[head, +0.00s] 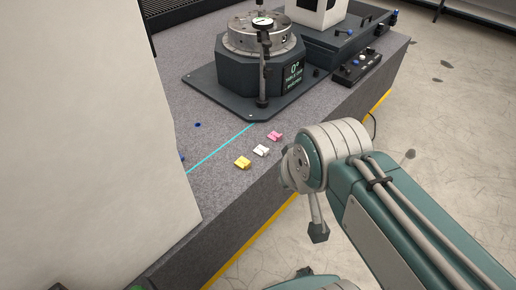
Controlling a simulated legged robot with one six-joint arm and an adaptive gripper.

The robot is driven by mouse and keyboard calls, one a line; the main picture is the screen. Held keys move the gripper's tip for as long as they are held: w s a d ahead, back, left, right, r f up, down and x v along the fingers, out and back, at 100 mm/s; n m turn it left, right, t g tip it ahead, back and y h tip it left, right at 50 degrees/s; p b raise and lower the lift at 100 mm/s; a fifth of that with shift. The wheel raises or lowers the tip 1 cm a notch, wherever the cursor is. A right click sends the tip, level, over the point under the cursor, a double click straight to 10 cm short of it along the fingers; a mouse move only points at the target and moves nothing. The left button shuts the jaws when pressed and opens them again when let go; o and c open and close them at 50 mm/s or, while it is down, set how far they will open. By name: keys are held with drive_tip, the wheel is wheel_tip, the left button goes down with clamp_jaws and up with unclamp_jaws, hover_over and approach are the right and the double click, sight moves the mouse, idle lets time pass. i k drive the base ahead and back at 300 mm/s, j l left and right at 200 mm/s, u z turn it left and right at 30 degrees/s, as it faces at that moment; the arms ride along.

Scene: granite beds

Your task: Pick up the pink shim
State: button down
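The pink shim (274,136) lies on the speckled grey granite bed (215,107), close to the bed's front edge. It is the farthest of three small shims in a slanting row. The white shim (261,150) is beside it, and the yellow shim (243,162) is nearest. The three look apart from each other, and nothing covers the pink one. My arm comes in from the lower right, with a rounded joint just right of the shims. I cannot make out my gripper's fingers in this view.
A rotary table on a dark base (236,97) stands behind the shims. A control box (357,68) sits to its right. A cyan line (222,150) crosses the bed left of the shims. A large pale block (90,130) hides the left side.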

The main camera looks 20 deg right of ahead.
sight(273, 135)
drive_tip(key=i+l+u, duration=0.15)
drive_tip(key=l, duration=0.2)
drive_tip(key=i+l+u, duration=0.2)
drive_tip(key=l, duration=0.15)
drive_tip(key=i+l+u, duration=0.15)
drive_tip(key=l, duration=0.2)
drive_tip(key=i+l+u, duration=0.15)
drive_tip(key=l, duration=0.25)
drive_tip(key=l+u, duration=0.2)
drive_tip(key=l, duration=0.2)
drive_tip(key=i+l+u, duration=0.15)
drive_tip(key=l, duration=0.3)
